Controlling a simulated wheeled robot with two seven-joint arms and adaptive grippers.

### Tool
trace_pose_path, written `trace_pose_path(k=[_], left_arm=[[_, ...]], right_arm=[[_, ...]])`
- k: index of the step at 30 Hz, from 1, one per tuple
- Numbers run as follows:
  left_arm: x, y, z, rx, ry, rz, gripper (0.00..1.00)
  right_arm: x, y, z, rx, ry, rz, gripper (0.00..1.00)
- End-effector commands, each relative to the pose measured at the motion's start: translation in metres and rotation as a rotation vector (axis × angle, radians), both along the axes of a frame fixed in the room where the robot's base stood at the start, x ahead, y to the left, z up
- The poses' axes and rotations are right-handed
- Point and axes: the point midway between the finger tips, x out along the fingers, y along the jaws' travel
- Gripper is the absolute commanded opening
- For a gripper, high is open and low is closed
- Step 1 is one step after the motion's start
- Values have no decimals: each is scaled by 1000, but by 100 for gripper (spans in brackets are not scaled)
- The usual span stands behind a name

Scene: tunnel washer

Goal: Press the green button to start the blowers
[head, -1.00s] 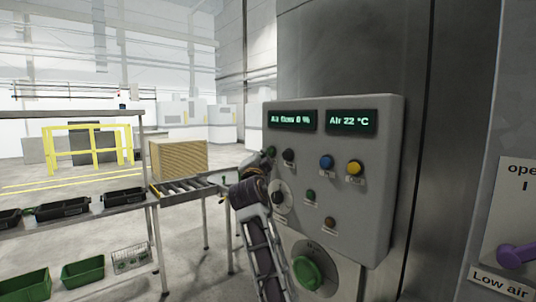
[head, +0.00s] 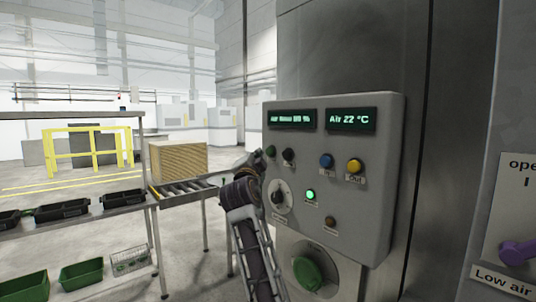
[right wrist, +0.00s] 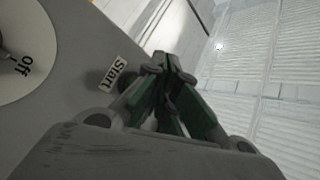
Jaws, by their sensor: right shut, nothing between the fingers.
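The control panel (head: 365,215) stands on the machine's side. The green button (head: 270,152) is at its upper left edge. My right gripper (head: 258,158) is shut and empty, close beside the green button's left side; I cannot tell whether it touches. In the right wrist view the shut fingertips (right wrist: 172,62) lie beside the "Start" label (right wrist: 118,73), and the button there is mostly hidden behind a finger. A small green lamp (head: 310,195) on the panel glows. The left display (head: 292,119) shows a blurred reading. My left gripper is not in view.
Black (head: 288,156), blue (head: 326,161) and yellow (head: 355,166) buttons sit right of the green one. A rotary knob (head: 279,197) is below, partly behind my arm, with a large green knob (head: 308,273) lower down. A roller conveyor (head: 185,188) stands at left.

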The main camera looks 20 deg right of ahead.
Motion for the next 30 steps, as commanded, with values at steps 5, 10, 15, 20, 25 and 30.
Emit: trace_pose_path(k=[5, 10, 15, 20, 25, 30], left_arm=[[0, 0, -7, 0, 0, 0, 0], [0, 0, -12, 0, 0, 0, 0], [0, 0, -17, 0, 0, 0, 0], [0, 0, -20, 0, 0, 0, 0], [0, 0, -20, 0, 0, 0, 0], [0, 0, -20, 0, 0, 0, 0]], right_arm=[[-4, 11, -2, 2, 0, 1, 0], [-7, 20, -1, 1, 0, 1, 0], [-11, 30, -1, 1, 0, 0, 0], [-14, 38, -1, 1, 1, 2, 0], [-15, 40, -1, 0, 0, 0, 0], [-15, 40, 0, 0, 0, 0, 0]])
